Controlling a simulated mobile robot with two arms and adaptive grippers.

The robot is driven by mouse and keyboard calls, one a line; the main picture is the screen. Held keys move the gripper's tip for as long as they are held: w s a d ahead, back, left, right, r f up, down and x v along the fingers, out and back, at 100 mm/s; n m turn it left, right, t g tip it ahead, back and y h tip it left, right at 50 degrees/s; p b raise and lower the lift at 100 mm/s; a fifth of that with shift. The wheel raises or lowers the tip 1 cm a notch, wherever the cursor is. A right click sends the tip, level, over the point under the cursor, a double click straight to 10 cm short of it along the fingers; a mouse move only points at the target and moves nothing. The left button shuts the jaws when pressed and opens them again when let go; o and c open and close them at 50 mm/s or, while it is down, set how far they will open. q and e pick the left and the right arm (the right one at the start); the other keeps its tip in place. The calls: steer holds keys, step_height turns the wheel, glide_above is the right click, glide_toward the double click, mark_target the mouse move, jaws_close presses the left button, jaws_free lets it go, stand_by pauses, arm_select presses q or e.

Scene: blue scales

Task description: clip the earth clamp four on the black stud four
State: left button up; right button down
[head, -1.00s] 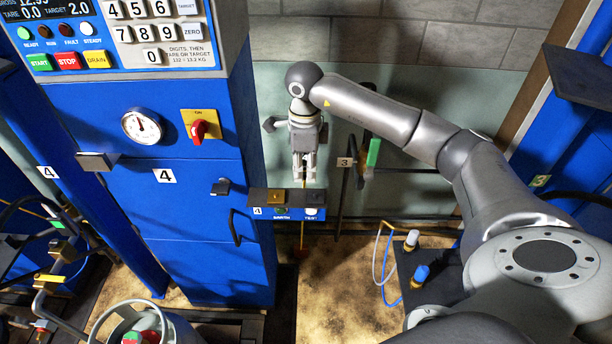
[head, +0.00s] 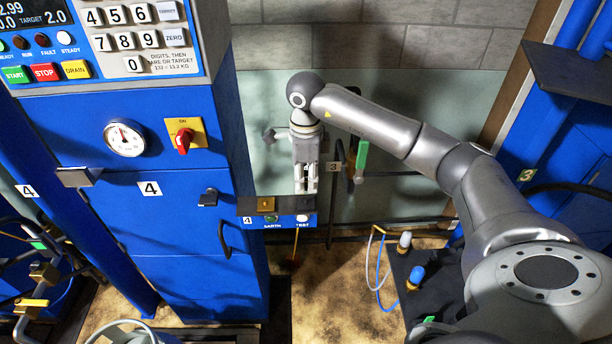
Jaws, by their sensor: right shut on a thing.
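My right gripper (head: 307,190) points down just above the right part of a small dark ledge with a blue front panel (head: 284,222), marked 4, EARTH and TEST. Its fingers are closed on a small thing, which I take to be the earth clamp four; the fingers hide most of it. A brass block (head: 266,204) sits on the ledge, left of the fingers. A thin orange-brown line hangs below the panel. I cannot make out the black stud four for certain. My left gripper is out of view.
The blue scale cabinet (head: 150,240), labelled 4, stands left, with a red switch (head: 183,140) and a black handle (head: 224,238). A green-handled valve (head: 361,156) is right of the gripper. White and blue capped fittings (head: 416,275) stand at lower right.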

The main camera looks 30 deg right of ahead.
mark_target(306, 200)
steer(key=shift+f, duration=0.65)
step_height(306, 200, down, 2)
steer(key=shift+f+b, duration=0.15)
steer(key=shift+b, duration=0.75)
steer(key=shift+f, duration=0.35)
steer(key=shift+b, duration=0.55)
steer(key=shift+f+b, duration=0.5)
steer(key=shift+f, duration=0.15)
stand_by(0.5)
steer(key=c, duration=1.2)
jaws_free()
steer(key=shift+o, duration=0.2)
